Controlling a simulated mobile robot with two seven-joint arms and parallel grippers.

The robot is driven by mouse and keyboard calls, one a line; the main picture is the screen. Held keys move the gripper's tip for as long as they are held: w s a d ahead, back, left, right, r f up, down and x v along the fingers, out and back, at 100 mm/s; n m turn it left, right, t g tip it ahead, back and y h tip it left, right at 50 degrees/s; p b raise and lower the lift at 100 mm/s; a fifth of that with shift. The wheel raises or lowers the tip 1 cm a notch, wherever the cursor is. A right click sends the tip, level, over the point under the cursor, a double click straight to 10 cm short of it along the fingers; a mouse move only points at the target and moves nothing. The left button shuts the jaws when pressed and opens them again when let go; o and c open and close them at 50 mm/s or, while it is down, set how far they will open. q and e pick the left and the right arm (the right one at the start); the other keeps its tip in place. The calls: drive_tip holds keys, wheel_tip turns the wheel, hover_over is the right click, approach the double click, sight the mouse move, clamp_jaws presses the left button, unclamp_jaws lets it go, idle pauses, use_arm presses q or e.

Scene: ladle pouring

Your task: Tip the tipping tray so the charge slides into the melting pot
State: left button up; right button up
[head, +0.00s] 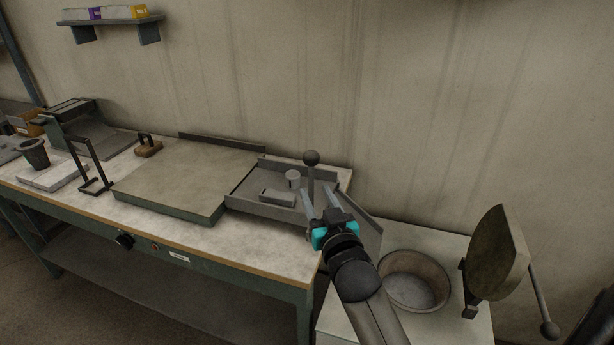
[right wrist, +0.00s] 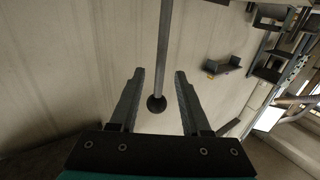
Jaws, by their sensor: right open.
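The tipping tray (head: 232,201) is a shallow grey metal tray lying level at the right end of the bench. The charge in it is a grey cylinder (head: 293,176) and a grey block (head: 277,197). A dark ball-topped lever (head: 311,158) stands upright at the tray; its rod and ball also show in the right wrist view (right wrist: 156,104). My right gripper (head: 315,189) is open, with its fingers either side of the lever in the picture; contact cannot be told. The melting pot (head: 444,275) is a round open vessel right of the tray. My left gripper is out of view.
A tilted lid (head: 497,255) with a ball-ended handle (head: 542,305) stands open right of the pot. A flat plate (head: 180,175) lies left of the tray. A dark crucible (head: 34,153) and a wire stand (head: 88,165) are further left. A wall shelf (head: 110,20) hangs behind.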

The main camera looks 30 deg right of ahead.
drive_tip(key=x, duration=0.8)
drive_tip(key=shift+b, duration=0.3)
drive_tip(key=shift+s, duration=0.1)
clamp_jaws()
drive_tip(key=shift+f, duration=0.1)
idle(0.9)
